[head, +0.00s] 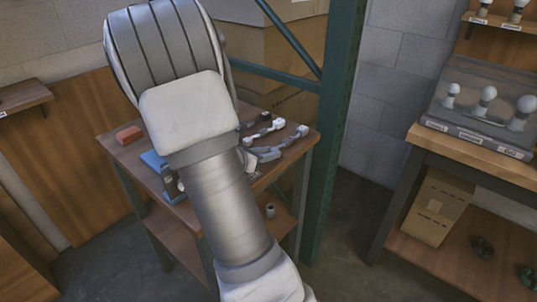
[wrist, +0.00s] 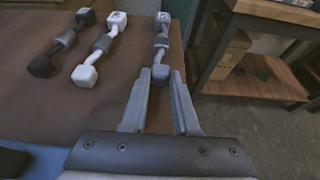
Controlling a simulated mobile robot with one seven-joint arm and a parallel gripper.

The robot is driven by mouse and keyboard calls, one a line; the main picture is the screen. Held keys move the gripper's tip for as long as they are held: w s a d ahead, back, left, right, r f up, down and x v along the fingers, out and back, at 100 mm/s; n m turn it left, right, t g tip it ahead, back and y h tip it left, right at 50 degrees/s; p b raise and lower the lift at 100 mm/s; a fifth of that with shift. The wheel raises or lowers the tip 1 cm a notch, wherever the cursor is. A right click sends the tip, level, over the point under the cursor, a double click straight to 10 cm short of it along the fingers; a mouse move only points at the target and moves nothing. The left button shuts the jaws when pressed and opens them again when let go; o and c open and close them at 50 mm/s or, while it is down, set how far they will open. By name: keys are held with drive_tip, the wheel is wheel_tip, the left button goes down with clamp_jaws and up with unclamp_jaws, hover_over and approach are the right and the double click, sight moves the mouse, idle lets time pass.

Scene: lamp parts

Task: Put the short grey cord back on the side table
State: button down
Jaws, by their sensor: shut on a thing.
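The short grey cord (wrist: 161,42) has a pale block at its far end and a grey plug at its near end. My gripper (wrist: 160,76) is shut on that plug end in the wrist view. The cord points away from my gripper, over the right part of the side table (wrist: 110,100), near its edge. I cannot tell whether it touches the top. In the head view the cord (head: 291,139) shows at the table's right side, and my arm hides most of my gripper.
Beside the held cord lie a white-ended cord (wrist: 101,47) and a black-plugged cord (wrist: 62,42). A green post (head: 335,120) stands close behind. A workbench (head: 470,153) is at right.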

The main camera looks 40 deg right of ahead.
drive_tip(key=shift+f, duration=0.1)
drive_tip(key=shift+f, duration=0.15)
drive_tip(key=c, duration=0.7)
unclamp_jaws()
drive_tip(key=shift+o, duration=0.2)
